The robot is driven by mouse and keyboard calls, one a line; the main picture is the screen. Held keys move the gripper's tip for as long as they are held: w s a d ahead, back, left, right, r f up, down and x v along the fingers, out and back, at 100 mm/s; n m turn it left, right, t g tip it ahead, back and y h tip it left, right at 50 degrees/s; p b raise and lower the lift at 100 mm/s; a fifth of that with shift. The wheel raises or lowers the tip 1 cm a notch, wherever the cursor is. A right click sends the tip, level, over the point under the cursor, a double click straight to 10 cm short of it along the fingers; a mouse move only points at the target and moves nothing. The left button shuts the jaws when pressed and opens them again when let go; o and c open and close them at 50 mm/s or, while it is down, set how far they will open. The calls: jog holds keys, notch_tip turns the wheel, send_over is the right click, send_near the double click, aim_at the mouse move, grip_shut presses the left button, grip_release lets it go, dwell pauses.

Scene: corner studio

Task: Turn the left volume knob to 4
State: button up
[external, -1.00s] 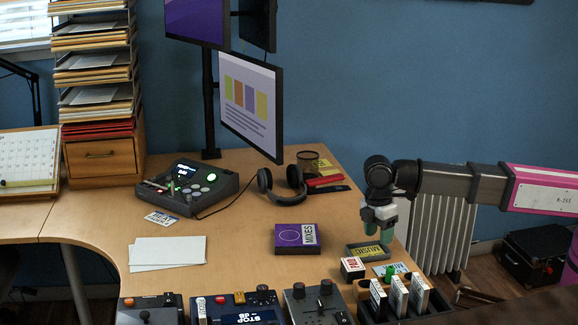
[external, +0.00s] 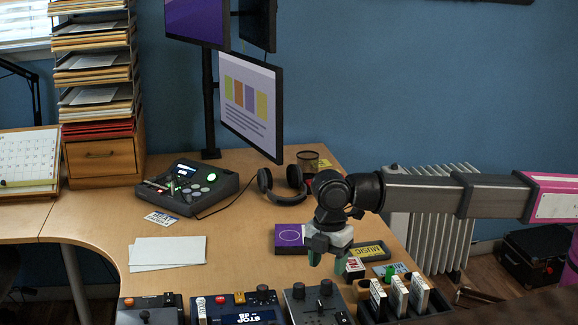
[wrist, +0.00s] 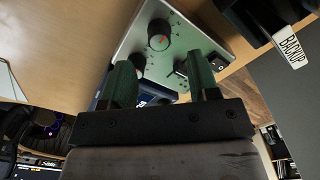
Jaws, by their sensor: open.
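A grey control box (external: 318,312) stands at the desk's front edge, with two black knobs on top: the left one (external: 298,290) and the right one (external: 325,287). I cannot tell which of the two knobs this is, and the marks are too small to read. My gripper (external: 326,262) is open and empty above and behind the box, pointing down. Its green fingers (wrist: 167,62) are apart from the knob and hide part of the panel.
A box with a blue display (external: 250,316) stands left of the control box. A black rack with upright cartridges (external: 398,296) stands right. A purple box (external: 290,238), a small red-and-white box (external: 354,268) and a MUSIC cartridge (external: 368,251) lie behind. Above the box is free room.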

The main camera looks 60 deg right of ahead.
aim_at(328, 286)
notch_tip(328, 286, down, 6)
jog(key=shift+r, duration=0.1)
dwell(0.4)
jog(key=c, duration=0.9)
